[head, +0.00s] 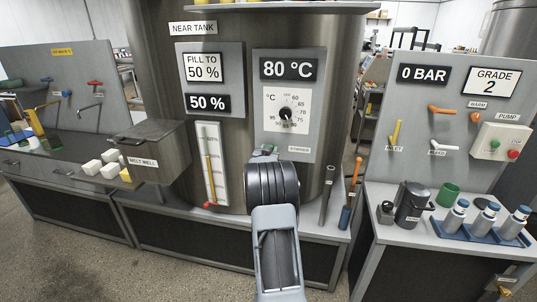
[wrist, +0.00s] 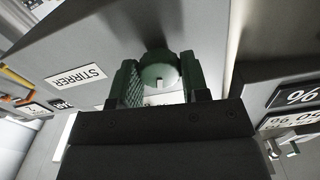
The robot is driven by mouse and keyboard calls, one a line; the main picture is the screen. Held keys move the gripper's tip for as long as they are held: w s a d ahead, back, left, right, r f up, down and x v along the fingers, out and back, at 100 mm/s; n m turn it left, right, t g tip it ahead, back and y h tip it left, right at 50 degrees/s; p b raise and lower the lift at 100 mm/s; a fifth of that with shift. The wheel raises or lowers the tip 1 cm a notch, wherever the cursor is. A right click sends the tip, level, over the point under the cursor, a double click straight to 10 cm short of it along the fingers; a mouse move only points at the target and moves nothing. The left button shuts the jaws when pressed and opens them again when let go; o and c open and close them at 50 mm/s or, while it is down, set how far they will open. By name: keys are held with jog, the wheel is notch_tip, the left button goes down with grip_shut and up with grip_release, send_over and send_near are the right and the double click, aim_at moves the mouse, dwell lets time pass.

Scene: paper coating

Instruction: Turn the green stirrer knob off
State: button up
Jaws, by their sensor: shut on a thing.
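The green stirrer knob (wrist: 158,66) sits on the grey panel in the wrist view, with a pale mark on its face. My gripper (wrist: 160,82) has one green finger on each side of it and is shut on it. The STIRRER label (wrist: 76,75) is beside the knob on the panel. In the head view my gripper (head: 264,150) reaches the lower part of the temperature panel, left of the small label (head: 299,149). My wrist hides the knob there.
Above is a temperature dial (head: 286,113) under an 80 °C display (head: 289,69). A level gauge (head: 212,165) stands to the left. A grey rod (head: 327,196) and an orange-topped tool (head: 350,194) stand to the right of my arm.

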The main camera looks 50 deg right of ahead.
jog(key=shift+s+f+n, duration=0.1)
jog(key=shift+f+n, duration=0.05)
jog(key=shift+n, duration=1.75)
jog(key=o, duration=0.7)
jog(key=shift+d, duration=0.15)
jog(key=shift+o, duration=1.1)
jog(key=b+v, duration=0.2)
jog(key=v, duration=1.2)
